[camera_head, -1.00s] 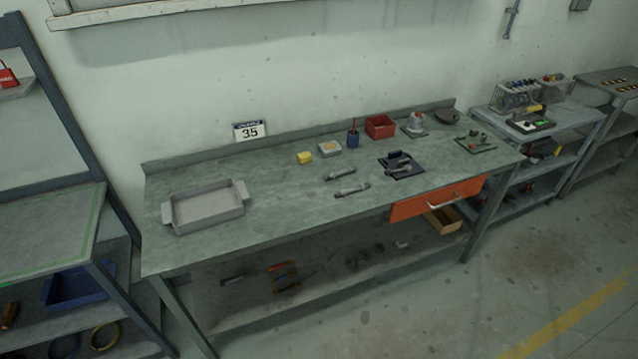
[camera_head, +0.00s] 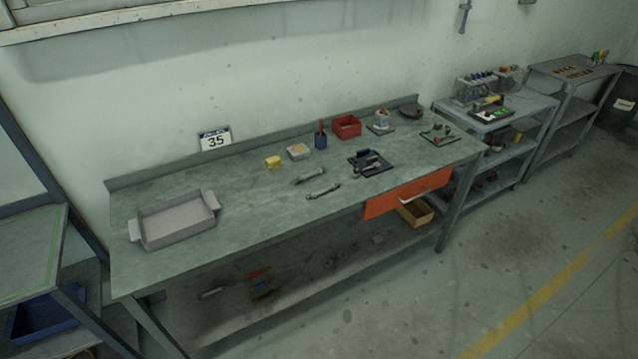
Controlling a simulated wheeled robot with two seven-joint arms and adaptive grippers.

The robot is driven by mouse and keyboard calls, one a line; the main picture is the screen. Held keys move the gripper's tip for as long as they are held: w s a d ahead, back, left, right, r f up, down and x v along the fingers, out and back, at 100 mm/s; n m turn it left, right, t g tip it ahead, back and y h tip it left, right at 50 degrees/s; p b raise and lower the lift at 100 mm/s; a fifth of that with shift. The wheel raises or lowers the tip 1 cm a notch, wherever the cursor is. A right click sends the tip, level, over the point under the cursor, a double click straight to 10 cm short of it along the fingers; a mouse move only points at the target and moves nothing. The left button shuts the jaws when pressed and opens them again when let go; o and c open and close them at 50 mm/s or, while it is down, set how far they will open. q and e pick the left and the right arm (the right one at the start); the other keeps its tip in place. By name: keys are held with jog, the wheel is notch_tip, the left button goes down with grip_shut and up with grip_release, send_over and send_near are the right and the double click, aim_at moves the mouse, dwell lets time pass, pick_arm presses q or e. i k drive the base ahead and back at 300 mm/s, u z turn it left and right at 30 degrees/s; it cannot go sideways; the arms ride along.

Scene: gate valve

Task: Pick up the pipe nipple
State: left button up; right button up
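Two short grey pipe-like pieces lie on the middle of the workbench (camera_head: 240,205). The farther piece (camera_head: 308,176) lies a little behind the nearer piece (camera_head: 323,190), and they are apart. Either may be the pipe nipple; they are too small to tell which. On a dark mat (camera_head: 357,160) to their right sits a dark grey metal part, perhaps the valve or a vise. Neither of my grippers is in view.
A grey tray (camera_head: 174,222) stands at the bench's left end. Behind the pipe pieces are a yellow block (camera_head: 273,162), a blue cup (camera_head: 321,140) and a red bin (camera_head: 347,126). An orange drawer (camera_head: 408,193) hangs under the front edge. Floor in front is clear.

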aim_at(332, 187)
jog(key=u, duration=0.05)
jog(key=k, duration=0.45)
jog(key=z, duration=0.95)
jog(key=i, duration=1.5)
jog(key=u, duration=0.25)
